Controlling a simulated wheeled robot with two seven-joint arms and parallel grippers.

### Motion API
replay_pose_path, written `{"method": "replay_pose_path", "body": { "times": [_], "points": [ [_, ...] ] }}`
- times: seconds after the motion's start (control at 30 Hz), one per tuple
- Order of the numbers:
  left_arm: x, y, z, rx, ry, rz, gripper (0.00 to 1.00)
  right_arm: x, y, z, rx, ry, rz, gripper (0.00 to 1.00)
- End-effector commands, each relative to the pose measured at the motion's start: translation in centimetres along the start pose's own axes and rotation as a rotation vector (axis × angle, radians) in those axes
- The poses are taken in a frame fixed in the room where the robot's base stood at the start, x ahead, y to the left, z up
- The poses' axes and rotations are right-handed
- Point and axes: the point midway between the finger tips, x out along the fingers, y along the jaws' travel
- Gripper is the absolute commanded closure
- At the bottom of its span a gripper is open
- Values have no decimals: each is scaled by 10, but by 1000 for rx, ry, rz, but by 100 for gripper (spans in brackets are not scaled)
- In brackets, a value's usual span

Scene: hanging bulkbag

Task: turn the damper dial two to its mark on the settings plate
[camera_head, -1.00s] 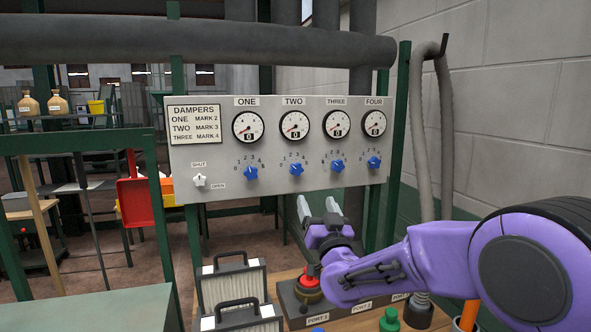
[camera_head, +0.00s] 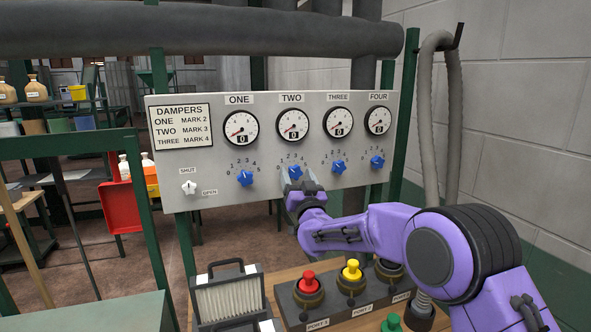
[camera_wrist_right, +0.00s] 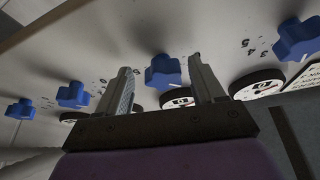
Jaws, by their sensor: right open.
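The grey damper panel (camera_head: 220,160) carries several blue dials in a row. Damper dial two (camera_head: 295,172) is partly hidden by my right gripper (camera_head: 298,181), which is open in front of it. In the right wrist view, dial two (camera_wrist_right: 162,72) shows between the open fingers, one on each side; I cannot tell whether they touch it. Its pointer is too small to read. Gauge two (camera_head: 292,125) above shows 0. The settings plate (camera_head: 181,126) at the panel's left reads TWO MARK 3. My left gripper is out of view.
Dial one (camera_head: 245,178) and dial three (camera_head: 338,167) sit on either side of dial two. A white shut/open knob (camera_head: 188,188) is at lower left. Below stand red (camera_head: 308,281) and yellow (camera_head: 351,268) port buttons and a filter box (camera_head: 228,297).

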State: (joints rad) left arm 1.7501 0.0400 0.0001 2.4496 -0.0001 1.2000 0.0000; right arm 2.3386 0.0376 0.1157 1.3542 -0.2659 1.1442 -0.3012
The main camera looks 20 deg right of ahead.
Motion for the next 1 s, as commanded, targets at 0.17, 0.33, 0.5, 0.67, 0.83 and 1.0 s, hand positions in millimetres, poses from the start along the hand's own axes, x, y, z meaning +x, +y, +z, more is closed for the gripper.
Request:
{"method": "replay_pose_path", "body": {
  "times": [0.17, 0.33, 0.5, 0.67, 0.83, 1.0],
  "points": [
    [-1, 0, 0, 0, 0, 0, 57, 3, -1, 0, 1, 1, -1, 32],
    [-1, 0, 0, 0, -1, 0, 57, 3, -1, 0, 0, 1, -1, 52],
    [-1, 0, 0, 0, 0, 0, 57, 3, -1, 0, 0, 0, -2, 88],
    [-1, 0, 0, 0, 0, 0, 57, 3, -3, 1, 4, -1, -1, 88],
    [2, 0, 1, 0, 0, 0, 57, 3, -2, 2, 37, -1, 12, 88],
    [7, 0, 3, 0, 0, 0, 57, 2, -3, 3, 121, -1, 46, 88]
  ]
}}
